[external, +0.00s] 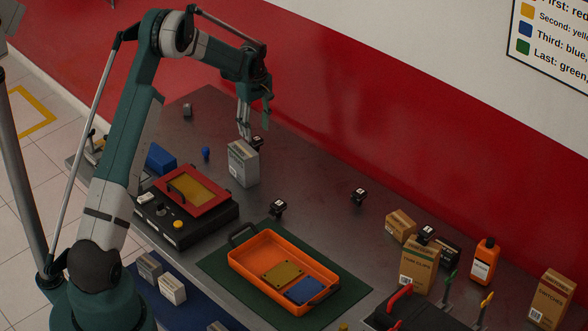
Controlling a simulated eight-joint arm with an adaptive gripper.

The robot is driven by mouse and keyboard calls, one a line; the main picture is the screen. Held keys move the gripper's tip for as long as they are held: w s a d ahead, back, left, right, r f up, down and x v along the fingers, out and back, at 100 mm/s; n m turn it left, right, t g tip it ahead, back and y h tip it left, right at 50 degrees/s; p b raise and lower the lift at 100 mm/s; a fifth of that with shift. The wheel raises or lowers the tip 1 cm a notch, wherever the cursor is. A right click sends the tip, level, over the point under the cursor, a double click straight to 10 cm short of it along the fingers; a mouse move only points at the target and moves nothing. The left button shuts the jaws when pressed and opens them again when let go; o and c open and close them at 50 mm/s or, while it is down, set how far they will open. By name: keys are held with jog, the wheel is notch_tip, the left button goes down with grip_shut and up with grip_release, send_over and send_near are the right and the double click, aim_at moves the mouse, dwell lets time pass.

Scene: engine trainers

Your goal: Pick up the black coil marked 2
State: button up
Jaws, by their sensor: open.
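Several small black coils with white number labels stand on the grey table. One coil (258,142) is partly hidden behind a grey box, close to my gripper. Another coil (278,208) stands behind the orange tray, a third coil (358,197) is farther right, and another coil (427,233) is among the cartons. The numbers are too small to read, so I cannot tell which is marked 2. My gripper (244,131) is open and points down just above and left of the coil behind the grey box. I cannot tell whether it touches anything.
The grey box (243,164) stands upright right below my gripper. A black case with a red frame (215,203) is at left. An orange tray (255,276) with yellow and blue plates lies on a green mat (222,262). Cartons (420,266) and a bottle (484,262) crowd the right.

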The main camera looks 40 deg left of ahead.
aim_at(256, 139)
jog(key=shift+f, duration=0.1)
jog(key=shift+d+f, duration=0.1)
jog(key=shift+f, duration=2.4)
jog(key=c, duration=0.8)
